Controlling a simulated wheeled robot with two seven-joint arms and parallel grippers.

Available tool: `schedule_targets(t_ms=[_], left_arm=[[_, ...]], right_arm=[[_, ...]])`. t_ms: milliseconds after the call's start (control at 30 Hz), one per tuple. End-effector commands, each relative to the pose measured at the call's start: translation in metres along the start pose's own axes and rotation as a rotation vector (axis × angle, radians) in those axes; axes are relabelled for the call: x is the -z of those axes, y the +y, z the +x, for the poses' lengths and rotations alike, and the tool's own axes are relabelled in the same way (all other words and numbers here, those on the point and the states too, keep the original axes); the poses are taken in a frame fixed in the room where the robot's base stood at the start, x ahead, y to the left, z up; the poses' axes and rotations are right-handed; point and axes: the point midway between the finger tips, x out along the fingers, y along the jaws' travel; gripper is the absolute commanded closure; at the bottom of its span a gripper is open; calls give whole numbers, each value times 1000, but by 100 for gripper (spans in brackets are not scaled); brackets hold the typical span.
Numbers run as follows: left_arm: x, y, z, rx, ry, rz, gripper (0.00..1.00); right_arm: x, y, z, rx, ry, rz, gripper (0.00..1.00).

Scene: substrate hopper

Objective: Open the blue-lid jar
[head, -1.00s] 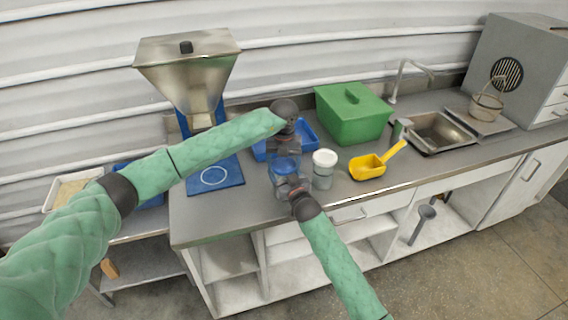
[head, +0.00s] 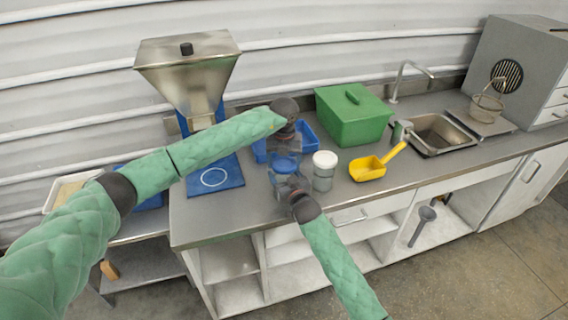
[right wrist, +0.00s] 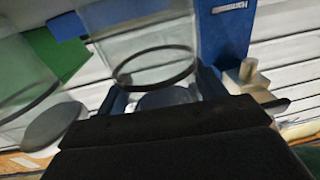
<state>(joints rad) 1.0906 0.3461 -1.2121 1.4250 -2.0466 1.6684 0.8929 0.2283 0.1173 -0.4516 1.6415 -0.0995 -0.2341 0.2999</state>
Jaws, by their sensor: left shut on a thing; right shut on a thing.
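The clear jar (head: 279,183) with the blue lid (head: 287,166) is upright over the front of the worktop. My left gripper (head: 286,155) comes down from above and is shut on the blue lid. My right gripper (head: 287,185) is shut on the jar body from the front. In the right wrist view, a clear jar wall (right wrist: 145,45) with a dark ring fills the space beyond my right gripper (right wrist: 165,95). The grippers hide much of the jar, and I cannot tell whether lid and jar are apart.
A white-lidded jar (head: 324,171) stands close to the right. A yellow scoop (head: 368,168), green box (head: 353,116), blue tray (head: 310,132) and sink (head: 440,134) are on the worktop. The steel hopper (head: 188,66) stands behind left.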

Motion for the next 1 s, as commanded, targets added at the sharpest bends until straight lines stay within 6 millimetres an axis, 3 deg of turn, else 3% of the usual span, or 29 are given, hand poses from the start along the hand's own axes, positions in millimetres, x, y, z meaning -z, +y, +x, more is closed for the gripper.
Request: schedule_targets(t_ms=[733, 1000], left_arm=[[0, 0, -12, 0, 0, 0, 51], [0, 0, -36, 0, -1, 0, 51]], right_arm=[[0, 1, 0, -1, -1, -1, 94], [0, 1, 0, -1, -1, -1, 94]])
